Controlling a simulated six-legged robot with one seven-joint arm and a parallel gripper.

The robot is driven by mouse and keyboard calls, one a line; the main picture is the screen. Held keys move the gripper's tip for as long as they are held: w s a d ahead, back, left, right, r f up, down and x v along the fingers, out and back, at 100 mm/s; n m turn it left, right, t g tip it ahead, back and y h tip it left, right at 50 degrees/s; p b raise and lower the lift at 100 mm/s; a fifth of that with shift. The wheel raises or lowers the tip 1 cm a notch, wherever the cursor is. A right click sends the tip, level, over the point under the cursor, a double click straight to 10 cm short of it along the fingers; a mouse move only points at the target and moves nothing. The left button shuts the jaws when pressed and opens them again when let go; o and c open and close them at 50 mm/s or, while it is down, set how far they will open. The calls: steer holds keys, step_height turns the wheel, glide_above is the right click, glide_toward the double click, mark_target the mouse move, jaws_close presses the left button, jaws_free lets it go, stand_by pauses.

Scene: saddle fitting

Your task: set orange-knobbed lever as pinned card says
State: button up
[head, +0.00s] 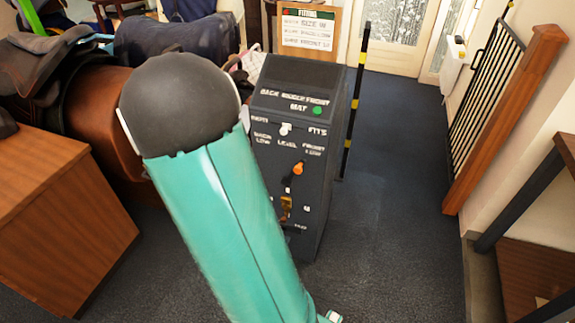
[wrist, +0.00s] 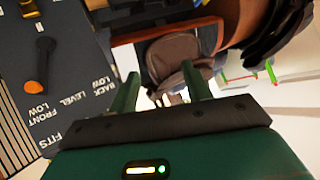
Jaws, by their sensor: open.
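The orange-knobbed lever (head: 298,168) stands on the sloped face of a dark console (head: 300,85). Its knob lies on the side of the FRONT LOW label, right of LEVEL and BACK LOW. In the wrist view the orange knob (wrist: 37,93) shows at the left edge, close to FRONT LOW; the lettering is upside down there. The pinned card (head: 307,28) is on a board behind the console; its small lines are too blurred to read surely. My gripper (wrist: 160,88) is open and empty, its fingers apart from the lever. My arm hides it in the head view.
A white knob (head: 285,129) sits between labels above the lever, with a green light (head: 317,110) higher up. A black-and-yellow pole (head: 355,105) stands right of the console. A wooden cabinet (head: 60,215) and saddle (head: 50,65) are left. Carpet at right is clear.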

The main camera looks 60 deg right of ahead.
steer(key=s+d+f+m+g+h, duration=0.35)
steer(key=s+d+f, duration=0.4)
steer(key=d, duration=0.25)
steer(key=g+h, duration=0.2)
steer(key=h, duration=0.4)
glide_toward(297, 172)
steer(key=shift+m, duration=0.25)
steer(key=d, duration=0.3)
steer(key=w+d, duration=0.1)
steer(key=d, duration=0.7)
steer(key=shift+w, duration=0.4)
steer(key=shift+c, duration=0.4)
jaws_close()
